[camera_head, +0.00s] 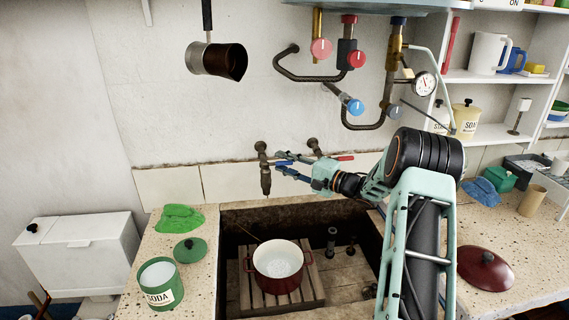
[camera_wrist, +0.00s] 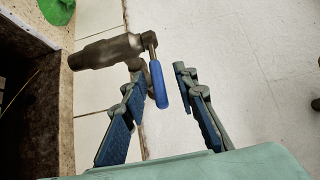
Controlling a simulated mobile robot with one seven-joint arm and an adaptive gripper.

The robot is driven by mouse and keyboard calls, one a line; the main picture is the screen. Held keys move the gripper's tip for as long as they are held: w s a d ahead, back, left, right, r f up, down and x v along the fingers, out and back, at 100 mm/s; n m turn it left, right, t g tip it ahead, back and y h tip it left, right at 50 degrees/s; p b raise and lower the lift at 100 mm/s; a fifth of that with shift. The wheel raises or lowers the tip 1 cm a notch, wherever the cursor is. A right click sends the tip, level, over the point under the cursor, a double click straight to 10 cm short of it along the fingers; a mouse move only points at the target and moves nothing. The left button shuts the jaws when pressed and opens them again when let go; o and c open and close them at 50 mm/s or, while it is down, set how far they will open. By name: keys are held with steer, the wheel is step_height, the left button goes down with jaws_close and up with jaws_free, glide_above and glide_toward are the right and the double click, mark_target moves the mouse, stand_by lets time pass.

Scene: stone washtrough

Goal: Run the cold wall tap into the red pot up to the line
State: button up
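The red pot (camera_head: 272,285) stands upright on a wooden slatted rack in the stone trough, below the left wall tap. Its pale inside shows; I cannot make out a line or water level. The cold wall tap (camera_head: 265,178) has a blue lever (camera_head: 284,162) and a downward spout, with no stream visible under it. My gripper (camera_head: 279,164) is at this lever. In the wrist view the blue lever (camera_wrist: 158,84) lies between the open fingers of my gripper (camera_wrist: 158,72), nearer the left finger, with a clear gap to the right one.
A second wall tap with a red lever (camera_head: 345,157) is close behind my gripper. Pipes with red and blue knobs (camera_head: 355,106) hang above. A green cloth (camera_head: 180,218), a soda tin (camera_head: 160,285) and its green lid (camera_head: 190,250) lie left. A dark red lid (camera_head: 485,269) lies right.

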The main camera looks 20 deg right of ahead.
steer(key=v, duration=1.2)
stand_by(0.9)
steer(key=s+a+m+t+h+b, duration=0.1)
steer(key=a+m+t+h+b, duration=0.5)
steer(key=b, duration=0.5)
steer(key=w, duration=0.3)
steer(key=w+a+g, duration=0.1)
steer(key=w, duration=0.2)
steer(key=w+n+g+b, duration=0.1)
steer(key=w, duration=0.3)
steer(key=shift+a+f+h, duration=0.1)
steer(key=shift+a+h, duration=0.2)
steer(key=shift+a, duration=0.05)
